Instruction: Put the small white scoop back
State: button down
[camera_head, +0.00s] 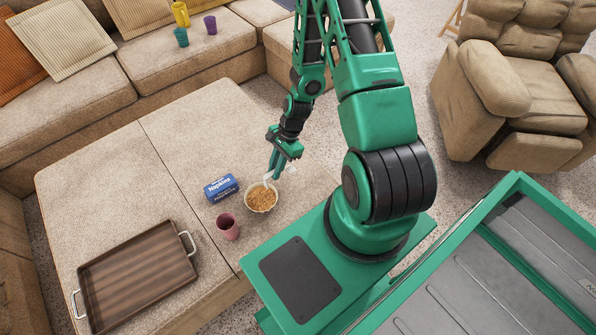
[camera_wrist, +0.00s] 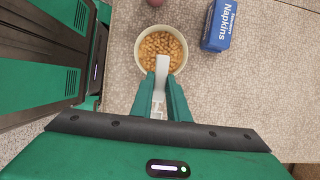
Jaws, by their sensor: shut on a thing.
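The small white scoop (camera_wrist: 161,76) is held between the green fingers of my gripper (camera_wrist: 163,92) in the wrist view. One end of it reaches over the rim of a pale bowl (camera_wrist: 139,60) filled with small tan pieces (camera_wrist: 160,47). I cannot tell whether the scoop touches the bowl or its contents. In the head view my gripper (camera_head: 274,173) is just above and beside the bowl (camera_head: 261,208), with a bit of the white scoop (camera_head: 267,179) showing at its fingertips. The bowl stands on the beige ottoman (camera_head: 180,150).
A blue napkins box (camera_head: 221,188) stands left of the bowl, and a dark pink cup (camera_head: 228,226) stands near it. A brown wooden tray (camera_head: 137,275) with metal handles lies at the left. Yellow, teal and purple cups rest on the sofa (camera_head: 185,55). The ottoman's far part is clear.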

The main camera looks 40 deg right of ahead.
aim_at(293, 169)
jog(key=d+f, duration=0.1)
jog(key=d, duration=0.2)
jog(key=d+f, duration=0.4)
jog(key=d, duration=0.1)
jog(key=shift+w+d+f, duration=0.1)
jog(key=shift+w+d, duration=0.2)
jog(key=shift+d, duration=0.05)
jog(key=shift+f, duration=1.95)
jog(key=c, duration=1.7)
grip_release()
